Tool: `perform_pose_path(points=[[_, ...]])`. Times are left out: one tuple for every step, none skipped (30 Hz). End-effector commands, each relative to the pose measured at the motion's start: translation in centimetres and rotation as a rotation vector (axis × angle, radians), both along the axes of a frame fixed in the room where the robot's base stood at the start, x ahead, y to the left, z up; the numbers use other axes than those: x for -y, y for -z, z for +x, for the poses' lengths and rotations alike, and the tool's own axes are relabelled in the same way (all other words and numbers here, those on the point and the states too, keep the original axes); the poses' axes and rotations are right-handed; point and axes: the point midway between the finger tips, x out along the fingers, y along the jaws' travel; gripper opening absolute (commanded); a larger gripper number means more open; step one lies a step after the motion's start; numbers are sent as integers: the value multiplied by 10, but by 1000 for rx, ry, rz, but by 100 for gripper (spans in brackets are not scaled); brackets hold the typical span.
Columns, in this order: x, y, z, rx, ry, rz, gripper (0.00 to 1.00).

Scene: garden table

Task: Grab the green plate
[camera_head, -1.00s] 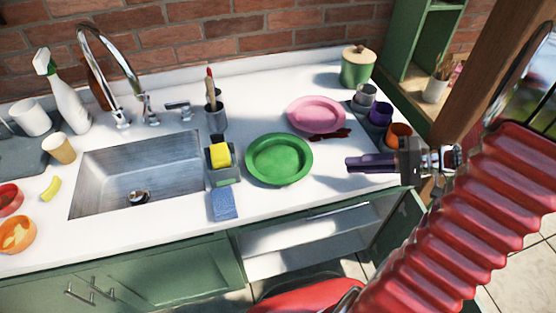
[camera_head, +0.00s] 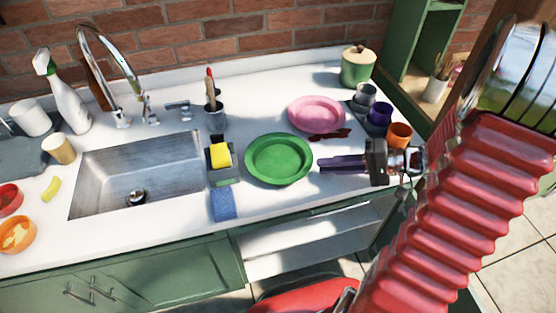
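The green plate (camera_head: 279,159) lies on the white counter to the right of the sink, near the front edge. My gripper (camera_head: 321,165) comes in from the right, with its dark purple fingers pointing left at the plate. The fingertips are just right of the plate's rim in the picture. They look apart from it, though their height above the counter is hard to judge. The fingers overlap in this side view, so their opening is unclear. The plate is fully in view, with nothing on it.
A yellow sponge (camera_head: 220,155) in a holder and a blue cloth (camera_head: 223,203) are left of the green plate. An orange cup (camera_head: 399,135) stands behind my gripper. The sink (camera_head: 140,176) is further left.

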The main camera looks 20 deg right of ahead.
Motion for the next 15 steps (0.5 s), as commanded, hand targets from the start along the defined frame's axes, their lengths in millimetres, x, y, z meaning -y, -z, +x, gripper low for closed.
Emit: perform_pose_path(points=[[-6,3,4,0,-3,1,13],[-9,4,6,0,-3,1,13],[-13,6,9,0,-4,0,13],[-16,8,10,0,-3,0,13],[-19,9,12,0,-3,1,13],[-22,10,14,0,-3,1,13],[-24,11,15,0,-3,1,13],[-25,12,16,0,-3,1,13],[-26,13,17,0,-1,0,13],[-27,13,17,0,-1,0,13],[-27,13,17,0,0,0,13],[-27,13,17,0,0,0,13],[-27,13,17,0,1,0,13],[-27,13,17,0,1,0,13],[-27,13,17,0,0,0,13]])
